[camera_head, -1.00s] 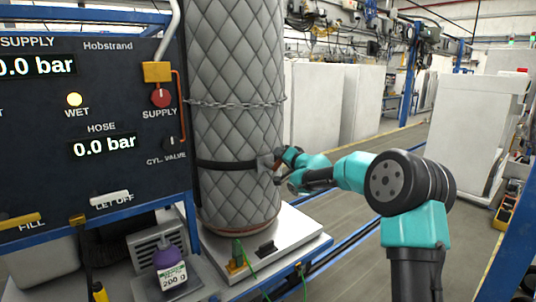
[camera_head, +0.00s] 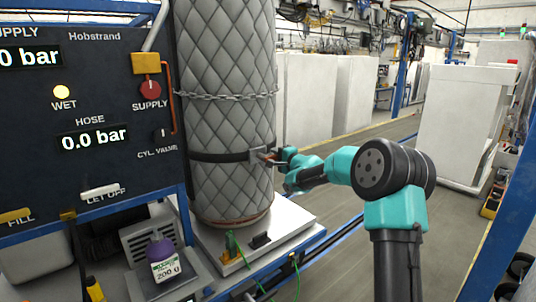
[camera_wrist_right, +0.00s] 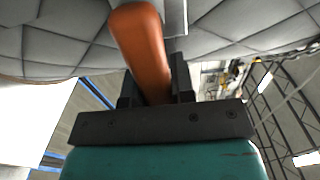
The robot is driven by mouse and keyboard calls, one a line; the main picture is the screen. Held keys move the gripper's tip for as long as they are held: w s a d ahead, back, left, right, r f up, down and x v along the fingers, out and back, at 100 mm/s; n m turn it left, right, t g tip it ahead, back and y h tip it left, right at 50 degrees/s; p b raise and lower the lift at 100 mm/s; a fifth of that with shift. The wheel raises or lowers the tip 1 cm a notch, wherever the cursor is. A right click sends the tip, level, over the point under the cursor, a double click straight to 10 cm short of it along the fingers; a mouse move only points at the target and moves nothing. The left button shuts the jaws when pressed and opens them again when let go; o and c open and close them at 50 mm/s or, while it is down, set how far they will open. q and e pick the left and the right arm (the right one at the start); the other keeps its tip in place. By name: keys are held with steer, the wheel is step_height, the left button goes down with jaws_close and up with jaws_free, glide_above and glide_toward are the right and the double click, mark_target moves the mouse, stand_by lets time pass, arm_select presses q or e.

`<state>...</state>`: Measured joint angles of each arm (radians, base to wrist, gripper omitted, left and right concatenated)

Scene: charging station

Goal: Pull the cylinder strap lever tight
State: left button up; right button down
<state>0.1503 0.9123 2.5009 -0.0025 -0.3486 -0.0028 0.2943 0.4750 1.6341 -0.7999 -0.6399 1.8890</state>
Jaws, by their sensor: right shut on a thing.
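The cylinder (camera_head: 228,100) stands upright in a grey quilted jacket on a white base plate. A black strap (camera_head: 218,157) runs around its lower half, with a metal buckle (camera_head: 256,155) on the right side. The orange-brown strap lever (camera_head: 266,156) sticks out by the buckle. It fills the upper middle of the right wrist view (camera_wrist_right: 143,45). My right gripper (camera_head: 273,158) is at the buckle, shut on the lever, whose far end lies between the dark fingers (camera_wrist_right: 155,88). My left gripper is not in view.
The control panel (camera_head: 85,130) stands left of the cylinder, with gauges reading 0.0 bar. A chain (camera_head: 225,95) circles the cylinder above the strap. White cabinets (camera_head: 308,95) stand behind; open floor lies to the right.

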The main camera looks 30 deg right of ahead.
stand_by(0.4)
steer(key=c, duration=1)
jaws_free()
steer(key=shift+o, duration=0.2)
steer(key=s+d, duration=0.2)
steer(key=s, duration=1.5)
steer(key=shift+d, duration=0.35)
steer(key=shift+f, duration=0.15)
